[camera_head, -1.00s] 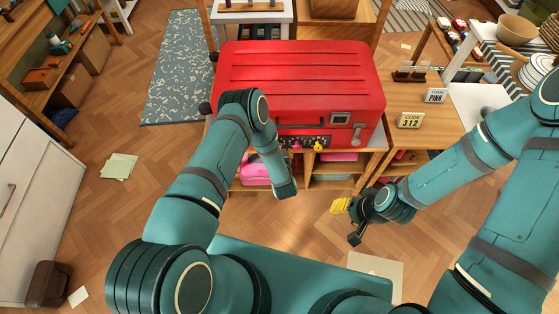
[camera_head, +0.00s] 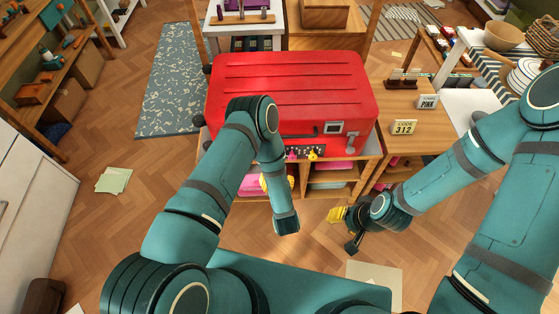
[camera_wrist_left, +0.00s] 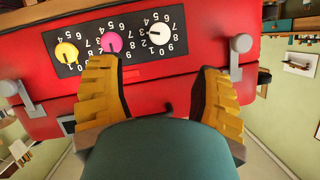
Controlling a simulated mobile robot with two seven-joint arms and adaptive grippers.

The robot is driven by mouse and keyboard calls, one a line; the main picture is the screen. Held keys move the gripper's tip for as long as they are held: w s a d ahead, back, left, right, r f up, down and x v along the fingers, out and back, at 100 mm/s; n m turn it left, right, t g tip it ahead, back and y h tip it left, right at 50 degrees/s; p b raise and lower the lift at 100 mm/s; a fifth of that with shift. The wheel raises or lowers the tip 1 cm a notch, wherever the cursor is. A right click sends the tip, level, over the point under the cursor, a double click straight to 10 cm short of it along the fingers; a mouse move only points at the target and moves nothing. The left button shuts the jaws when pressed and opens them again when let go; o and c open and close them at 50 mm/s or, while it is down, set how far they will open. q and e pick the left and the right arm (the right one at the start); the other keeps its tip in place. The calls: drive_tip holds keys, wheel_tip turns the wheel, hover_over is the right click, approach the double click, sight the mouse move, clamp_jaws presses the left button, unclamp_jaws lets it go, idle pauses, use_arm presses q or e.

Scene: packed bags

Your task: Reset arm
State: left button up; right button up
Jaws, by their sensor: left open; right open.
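A closed red suitcase (camera_head: 290,85) lies on a wooden shelf unit in the head view. The left wrist view shows its front (camera_wrist_left: 200,20) close up, upside down, with a black dial panel (camera_wrist_left: 85,60). The panel has a yellow dial (camera_wrist_left: 66,53), a pink dial (camera_wrist_left: 111,42) and a white dial (camera_wrist_left: 159,34), with a silver latch (camera_wrist_left: 240,50) beside it. My left gripper (camera_wrist_left: 157,80) is open and empty in front of the panel; my arm mostly hides it in the head view. My right gripper (camera_head: 344,229) is open and empty above the floor, right of the shelf unit's front.
A sign reading "CODE 312" (camera_head: 404,127) and a sign reading "PINK" (camera_head: 428,102) stand on the wooden table (camera_head: 400,145) at the right. Pink items (camera_head: 335,165) lie in the shelf below the suitcase. Open floor (camera_head: 130,225) lies at the left.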

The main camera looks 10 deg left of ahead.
use_arm(q)
drive_tip(key=s+d+r+n+g+h, duration=0.1)
drive_tip(key=s+d+r+g+h, duration=0.1)
drive_tip(key=s+r+g+h, duration=0.7)
drive_tip(key=s+r+g, duration=0.2)
drive_tip(key=s, duration=0.3)
drive_tip(key=shift+s+d, duration=0.2)
drive_tip(key=shift+d, duration=0.1)
